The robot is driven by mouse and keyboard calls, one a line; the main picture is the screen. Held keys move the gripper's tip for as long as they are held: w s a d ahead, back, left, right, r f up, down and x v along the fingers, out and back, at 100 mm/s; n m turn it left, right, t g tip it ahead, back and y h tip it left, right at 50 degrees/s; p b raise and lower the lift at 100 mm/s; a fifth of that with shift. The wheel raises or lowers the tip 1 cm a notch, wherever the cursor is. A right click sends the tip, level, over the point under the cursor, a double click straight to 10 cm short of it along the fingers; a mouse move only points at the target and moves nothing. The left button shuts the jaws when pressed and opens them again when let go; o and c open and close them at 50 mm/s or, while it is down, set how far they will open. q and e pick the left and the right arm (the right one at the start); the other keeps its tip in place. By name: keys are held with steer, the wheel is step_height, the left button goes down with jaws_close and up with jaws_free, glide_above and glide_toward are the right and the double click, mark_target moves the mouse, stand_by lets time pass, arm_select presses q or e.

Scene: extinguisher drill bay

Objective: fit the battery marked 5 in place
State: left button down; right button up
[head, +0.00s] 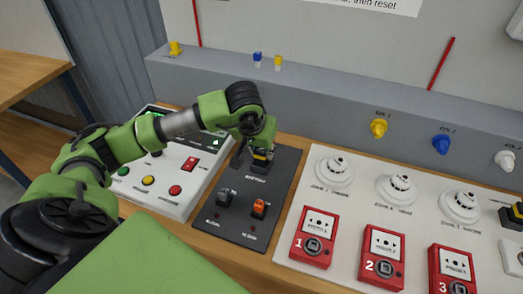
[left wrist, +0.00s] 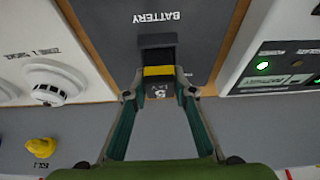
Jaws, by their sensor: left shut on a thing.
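My left gripper (head: 261,146) is shut on a small dark battery (head: 262,155) with a yellow band, at the back of the dark panel (head: 283,182). In the left wrist view, the fingertips of the left gripper (left wrist: 160,94) close on both sides of the battery (left wrist: 158,72). Its label shows upside down; part of it looks like a 5, but it is hard to read. The battery's far end meets a black holder (left wrist: 157,42) by the word BATTERY. I cannot tell how deep it sits. My right gripper is not in view.
A white panel with a red switch (head: 190,163) and coloured buttons stands left. Two switches, black (head: 225,196) and orange (head: 260,208), are in front of the battery spot. Detectors (head: 335,172) and red call points (head: 313,237) stand right. A black-and-yellow object (head: 512,215) is at the right edge.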

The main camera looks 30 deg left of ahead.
arm_select(q)
steer(key=shift+f+b, duration=0.4)
steer(key=shift+b, duration=0.05)
steer(key=c, duration=1.6)
jaws_free()
steer(key=o, duration=0.3)
steer(key=shift+r, duration=0.15)
steer(key=shift+r+p, duration=1.9)
steer(key=shift+r, duration=1.5)
